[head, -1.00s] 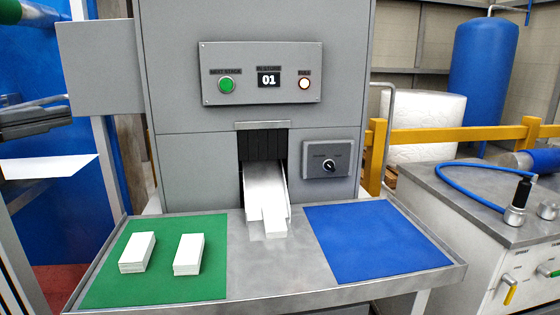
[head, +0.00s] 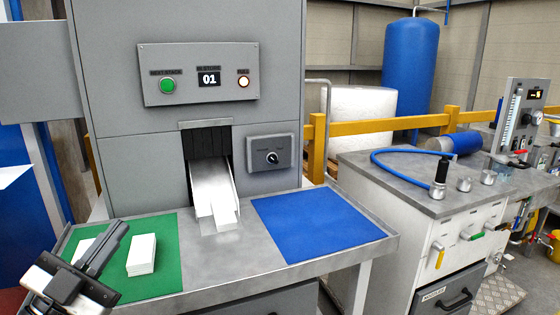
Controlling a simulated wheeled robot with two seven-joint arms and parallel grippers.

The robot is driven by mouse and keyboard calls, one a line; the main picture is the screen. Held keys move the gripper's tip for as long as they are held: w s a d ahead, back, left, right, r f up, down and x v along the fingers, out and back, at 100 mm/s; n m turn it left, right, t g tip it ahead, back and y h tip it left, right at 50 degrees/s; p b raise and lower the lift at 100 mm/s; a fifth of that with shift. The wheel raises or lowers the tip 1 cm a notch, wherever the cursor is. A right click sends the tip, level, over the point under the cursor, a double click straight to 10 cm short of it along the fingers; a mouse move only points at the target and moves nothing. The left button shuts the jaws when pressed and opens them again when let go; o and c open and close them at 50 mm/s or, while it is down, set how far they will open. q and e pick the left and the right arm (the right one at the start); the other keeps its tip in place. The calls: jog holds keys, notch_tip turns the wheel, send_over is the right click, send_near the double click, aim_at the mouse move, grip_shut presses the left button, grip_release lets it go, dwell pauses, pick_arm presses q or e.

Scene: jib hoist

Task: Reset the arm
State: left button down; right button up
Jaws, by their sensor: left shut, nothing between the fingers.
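My left gripper (head: 98,262) is at the lower left of the head view, in front of the green mat (head: 162,232). Its dark fingers are together with nothing between them. It hides most of one white stack (head: 80,248) on that mat. A second white stack (head: 142,255) stands clear to its right. My right gripper is not in view. No hoist arm can be made out in this view.
A grey machine (head: 110,125) with a green button (head: 167,85), a display reading 01 and a knob stands behind the steel table (head: 230,262). White pieces lie in its chute (head: 213,190). The blue mat (head: 315,226) is bare. A workbench (head: 425,195) with a blue hose stands right.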

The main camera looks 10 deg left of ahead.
pick_arm(q)
notch_tip(320, 180, down, 14)
jog(key=d+r+n+g+y, duration=0.1)
jog(key=d+n+g+y, duration=0.15)
jog(key=n+y, duration=0.4)
jog(key=s+d+f+n+g+h, duration=0.1)
jog(key=s+d+f+g, duration=0.3)
jog(key=f, duration=0.6)
jog(key=s+d+f+n+g+h, duration=0.1)
jog(key=s+d+f+g, duration=0.4)
jog(key=f, duration=0.5)
jog(key=s+d, duration=0.2)
jog(key=d, duration=0.1)
jog(key=shift+s+d, duration=0.25)
jog(key=shift+d, duration=0.05)
